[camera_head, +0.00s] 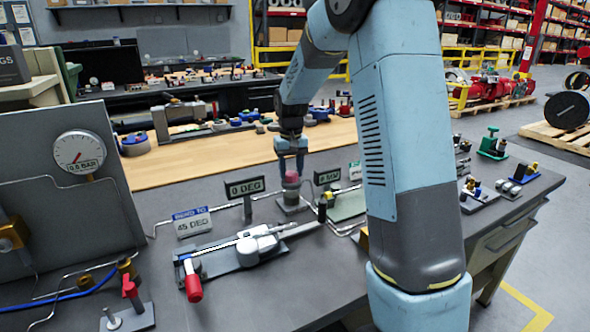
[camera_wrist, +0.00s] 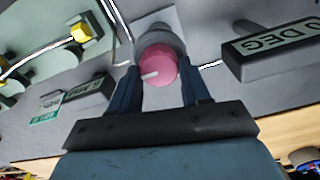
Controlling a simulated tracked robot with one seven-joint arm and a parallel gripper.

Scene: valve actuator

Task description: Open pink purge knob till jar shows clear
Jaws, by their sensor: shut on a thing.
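The pink purge knob (camera_head: 292,181) sits on top of a small grey fitting on a square plate on the bench. It also shows in the wrist view (camera_wrist: 158,68), with a white pointer mark on its face. My gripper (camera_head: 291,160) comes down on it from above. In the wrist view its two blue fingers (camera_wrist: 160,85) stand on either side of the knob and are shut on it. I cannot make out a jar in either view; my arm hides part of the bench to the right.
A "0 DEG" sign (camera_head: 245,187) stands left of the knob and is near the fingers in the wrist view (camera_wrist: 270,50). A white actuator with a red handle (camera_head: 193,280) lies in front. Thin pipes run along the bench.

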